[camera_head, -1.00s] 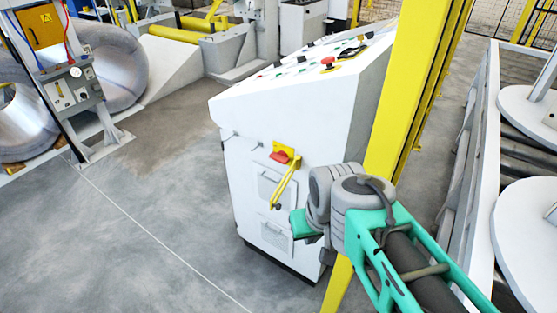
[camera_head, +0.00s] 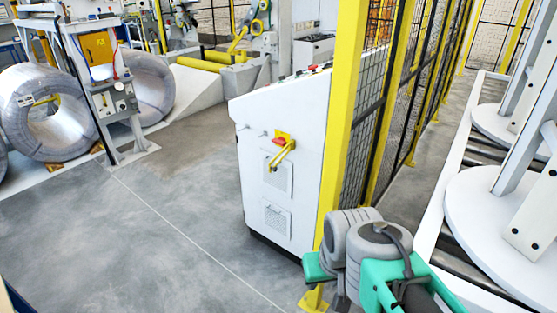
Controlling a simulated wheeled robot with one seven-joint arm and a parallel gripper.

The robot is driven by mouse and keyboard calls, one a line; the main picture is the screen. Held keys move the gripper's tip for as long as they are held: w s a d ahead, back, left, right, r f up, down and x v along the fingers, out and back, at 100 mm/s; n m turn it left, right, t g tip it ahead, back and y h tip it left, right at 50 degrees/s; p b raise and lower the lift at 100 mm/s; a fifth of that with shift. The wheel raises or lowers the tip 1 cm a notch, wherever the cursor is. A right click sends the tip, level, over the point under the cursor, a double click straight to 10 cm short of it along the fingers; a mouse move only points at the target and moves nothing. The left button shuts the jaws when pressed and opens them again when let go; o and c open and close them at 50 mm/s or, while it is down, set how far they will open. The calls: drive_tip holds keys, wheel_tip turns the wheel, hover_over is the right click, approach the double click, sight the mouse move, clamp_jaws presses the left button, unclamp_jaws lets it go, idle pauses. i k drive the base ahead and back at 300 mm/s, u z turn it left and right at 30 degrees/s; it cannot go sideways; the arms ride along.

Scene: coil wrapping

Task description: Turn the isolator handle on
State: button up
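The isolator handle (camera_head: 279,141) is a small red grip on a yellow plate, high on the near side of the white control cabinet (camera_head: 262,200). It looks roughly level and slightly tilted; its exact setting is too small to read. A yellow lever-like piece (camera_head: 283,155) slants down to the left just below it. My arm, with grey rounded joints and teal links, is at the lower right, in front of the cabinet's lower right corner. It appears clear of the handle in the picture. No gripper fingers can be made out.
A yellow post (camera_head: 337,140) and black mesh fence (camera_head: 382,115) stand right beside the cabinet. A roller conveyor with white discs (camera_head: 490,220) lies at the right. Wire coils (camera_head: 45,112) stand at the left. The grey floor (camera_head: 130,240) left of the cabinet is clear.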

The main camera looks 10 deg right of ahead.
sight(281, 142)
drive_tip(key=u, duration=0.7)
drive_tip(key=i, duration=0.75)
drive_tip(key=u, duration=0.95)
drive_tip(key=i, duration=2.05)
drive_tip(key=z, duration=1.35)
drive_tip(key=i, duration=0.75)
drive_tip(key=z, duration=0.75)
